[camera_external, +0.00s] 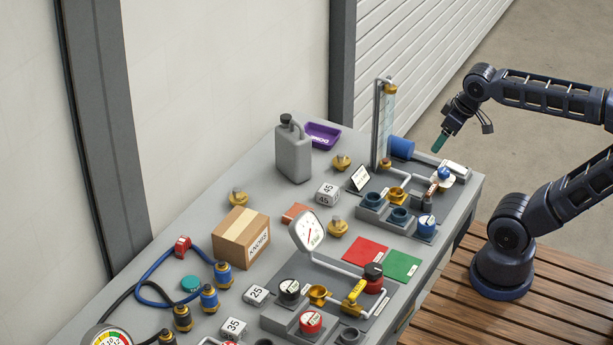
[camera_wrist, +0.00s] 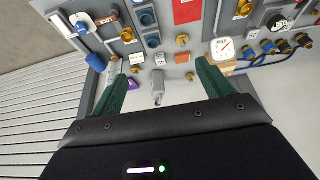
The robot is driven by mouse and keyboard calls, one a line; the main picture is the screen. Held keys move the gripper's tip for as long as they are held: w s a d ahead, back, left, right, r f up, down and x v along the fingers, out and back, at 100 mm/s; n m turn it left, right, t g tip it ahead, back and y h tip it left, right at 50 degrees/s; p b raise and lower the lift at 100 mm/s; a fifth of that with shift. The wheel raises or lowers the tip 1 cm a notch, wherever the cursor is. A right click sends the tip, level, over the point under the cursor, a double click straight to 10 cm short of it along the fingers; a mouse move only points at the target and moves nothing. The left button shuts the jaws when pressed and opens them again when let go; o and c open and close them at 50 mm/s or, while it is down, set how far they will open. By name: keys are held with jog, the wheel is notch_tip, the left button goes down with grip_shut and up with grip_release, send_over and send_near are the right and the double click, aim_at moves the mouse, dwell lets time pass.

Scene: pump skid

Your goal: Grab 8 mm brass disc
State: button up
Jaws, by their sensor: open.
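Several brass pieces with round flanges and stubby tops stand on the bench: one behind the number cubes (camera_external: 341,162), one left of the carton (camera_external: 238,197), one right of it (camera_external: 338,228). In the wrist view brass pieces show at centre (camera_wrist: 182,40) and lower (camera_wrist: 189,76). No 8 mm marking is readable, so I cannot tell which is the 8 mm disc. My gripper (camera_external: 439,143) is raised at the bench's right end, above and right of the blue cylinder. In the wrist view its green fingers (camera_wrist: 160,70) are apart with nothing held between them.
A grey canister (camera_external: 293,152), purple tray (camera_external: 322,136) and cardboard carton (camera_external: 241,238) stand on the bench. A tall gauge column (camera_external: 380,125) and blue cylinder (camera_external: 401,148) are near my gripper. Red (camera_external: 365,251) and green mats (camera_external: 403,266) lie between two fitting-covered plates. Hoses lie at left.

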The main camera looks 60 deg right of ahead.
jog(key=w+d+r+n+g, duration=0.1)
jog(key=w+d+r+n, duration=0.15)
jog(key=w+r, duration=0.45)
jog(key=n+g, duration=0.4)
jog(key=n, duration=0.8)
send_over(341, 153)
notch_tip(341, 153, down, 5)
notch_tip(341, 153, down, 26)
jog(key=shift+w+f, duration=0.1)
jog(key=shift+f, duration=0.1)
jog(key=shift+s+f, duration=0.2)
jog(key=shift+f, duration=5.25)
jog(key=c, duration=1.1)
